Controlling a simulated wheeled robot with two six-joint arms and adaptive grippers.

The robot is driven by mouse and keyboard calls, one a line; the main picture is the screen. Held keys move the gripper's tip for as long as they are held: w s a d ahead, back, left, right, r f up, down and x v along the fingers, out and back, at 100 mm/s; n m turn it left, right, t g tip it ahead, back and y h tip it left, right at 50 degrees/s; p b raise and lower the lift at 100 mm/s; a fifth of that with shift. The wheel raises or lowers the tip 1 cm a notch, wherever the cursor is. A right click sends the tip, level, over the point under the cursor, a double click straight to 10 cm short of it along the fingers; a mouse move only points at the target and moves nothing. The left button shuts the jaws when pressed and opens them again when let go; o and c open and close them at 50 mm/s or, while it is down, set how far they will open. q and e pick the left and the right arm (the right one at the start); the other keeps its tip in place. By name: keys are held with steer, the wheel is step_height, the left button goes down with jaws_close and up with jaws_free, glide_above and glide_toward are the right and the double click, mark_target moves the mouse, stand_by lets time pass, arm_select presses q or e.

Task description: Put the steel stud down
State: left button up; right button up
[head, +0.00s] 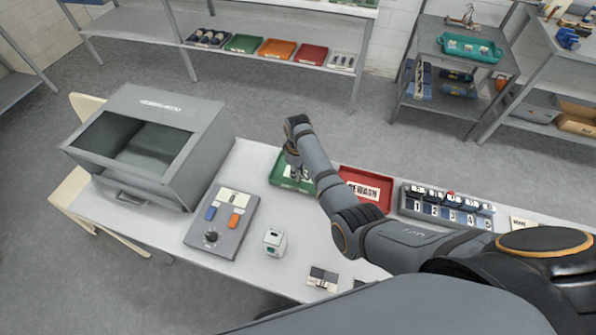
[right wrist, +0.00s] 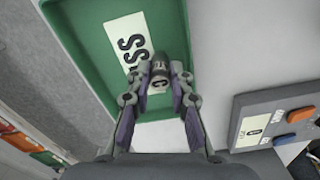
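The steel stud (right wrist: 158,78) is a short grey cylinder with a dark mark on its near end. In the right wrist view it sits between the fingertips of my right gripper (right wrist: 157,82), which looks shut on it. Behind it is the green tray (right wrist: 72,35) with a white label reading "SS" at its visible end. I cannot tell whether the stud touches the tray floor. In the head view my right gripper (head: 292,153) is over the green tray (head: 281,181) and hides the stud. My left gripper is not in view.
A red tray (head: 350,172) labelled "REWASH" and a numbered rack (head: 408,209) stand right of the green tray. A grey washer cabinet (head: 195,155), a control box (head: 205,247) and a small white-green block (head: 275,241) stand on the table. Bare tabletop lies between them.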

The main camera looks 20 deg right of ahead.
steer(key=o, duration=0.4)
step_height(320, 180, up, 12)
steer(key=shift+r+b, duration=0.15)
steer(key=shift+b, duration=0.25)
stand_by(0.3)
